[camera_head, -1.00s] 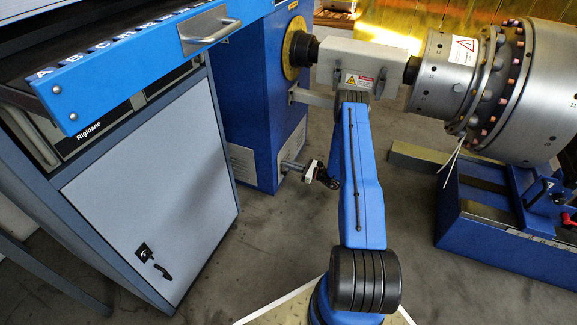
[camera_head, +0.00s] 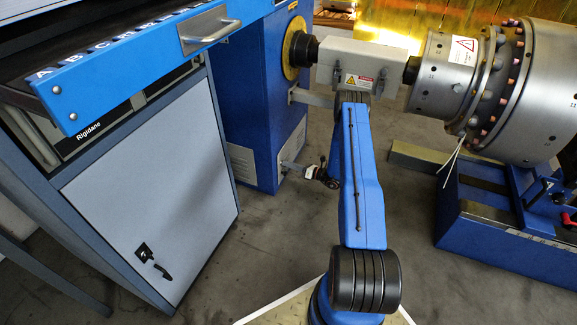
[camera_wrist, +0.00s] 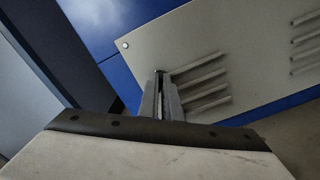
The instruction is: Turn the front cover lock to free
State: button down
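I cannot tell for sure which fitting is the front cover lock. A grey cover (camera_head: 372,65) with dark latches and a warning label encloses the shaft beside the blue machine cabinet. A black lock with a lever (camera_head: 153,262) is on the grey door of the left cabinet. My gripper (camera_head: 285,166) is low in front of the blue machine cabinet, apart from both. In the wrist view my gripper (camera_wrist: 160,78) has its narrow fingers together with nothing seen between them. It points towards a pale vented panel (camera_wrist: 230,60). Neither fitting shows in the wrist view.
The blue machine cabinet (camera_head: 240,85) stands behind my gripper. The left cabinet (camera_head: 150,190) has a blue drawer front (camera_head: 150,60) jutting out above it. A large metal rotor (camera_head: 545,90) is at the right over a blue base. Grey floor lies open between.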

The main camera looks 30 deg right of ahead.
jog(key=m, duration=1.1)
jog(key=shift+d+f, duration=0.1)
jog(key=shift+m, duration=0.3)
jog(key=shift+w, duration=0.1)
jog(key=c, duration=2)
grip_release()
jog(key=v, duration=1.7)
jog(key=shift+d+f, duration=0.1)
jog(key=shift+d, duration=0.05)
